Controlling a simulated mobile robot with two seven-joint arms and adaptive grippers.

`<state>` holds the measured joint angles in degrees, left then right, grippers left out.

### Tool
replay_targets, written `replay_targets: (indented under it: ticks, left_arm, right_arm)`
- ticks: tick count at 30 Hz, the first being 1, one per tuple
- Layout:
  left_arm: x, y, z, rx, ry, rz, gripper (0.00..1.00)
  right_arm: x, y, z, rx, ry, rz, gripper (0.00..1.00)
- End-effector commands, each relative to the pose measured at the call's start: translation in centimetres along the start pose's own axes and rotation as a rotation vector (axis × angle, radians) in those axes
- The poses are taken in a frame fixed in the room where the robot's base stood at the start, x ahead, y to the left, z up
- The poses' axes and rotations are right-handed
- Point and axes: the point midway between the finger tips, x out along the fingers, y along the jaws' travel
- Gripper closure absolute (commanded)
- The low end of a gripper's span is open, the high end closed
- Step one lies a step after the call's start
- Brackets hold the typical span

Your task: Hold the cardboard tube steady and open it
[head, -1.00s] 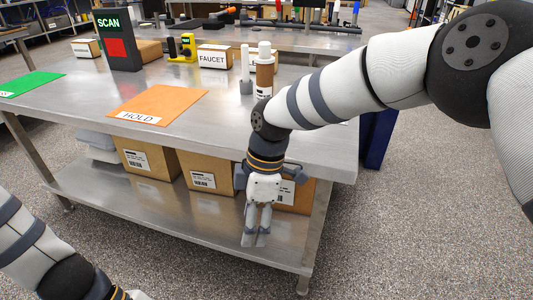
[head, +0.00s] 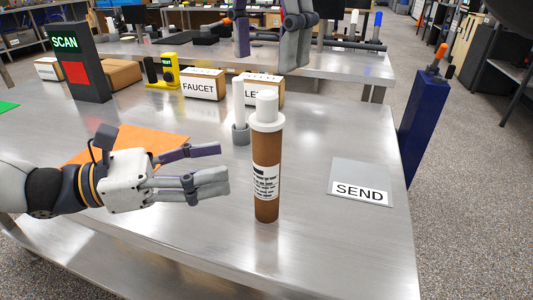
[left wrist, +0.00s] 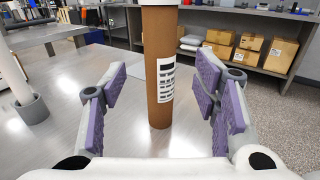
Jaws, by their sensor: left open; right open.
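A brown cardboard tube (head: 266,185) with a white printed label and a white cap (head: 267,108) stands upright on the metal table. My left gripper (head: 222,165) is open and empty, lying level just left of the tube at label height.
A grey holder (head: 241,135) with a white rod stands behind the tube. A grey SEND plate (head: 361,181) lies to its right. An orange mat (head: 85,155) lies behind my left gripper. FAUCET box (head: 203,85), yellow device (head: 163,73) and SCAN post (head: 82,70) stand at the back.

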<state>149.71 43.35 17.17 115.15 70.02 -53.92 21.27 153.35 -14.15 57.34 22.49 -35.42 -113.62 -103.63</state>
Motion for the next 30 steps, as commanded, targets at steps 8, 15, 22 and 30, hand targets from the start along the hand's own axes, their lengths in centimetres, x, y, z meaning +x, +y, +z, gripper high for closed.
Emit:
replay_targets:
  ticks: [8,15,22,30]
  left_arm:
    - [6.6,-0.1,-0.2,0.000,0.005,-0.004,0.45]
    - [8.9,0.0,-0.1,0.001,0.004,0.000,0.45]
    - [9.1,0.0,-0.1,0.001,0.003,0.000,0.45]
    - [9.0,0.0,-0.1,0.001,0.003,0.000,1.00]
  right_arm:
    - [0.1,0.0,0.0,0.001,0.000,0.000,0.43]
    - [0.1,0.0,0.0,0.001,0.000,0.000,0.43]
    - [0.1,0.0,0.0,0.001,0.000,0.000,0.43]
    - [0.1,0.0,0.0,0.001,0.000,0.000,0.43]
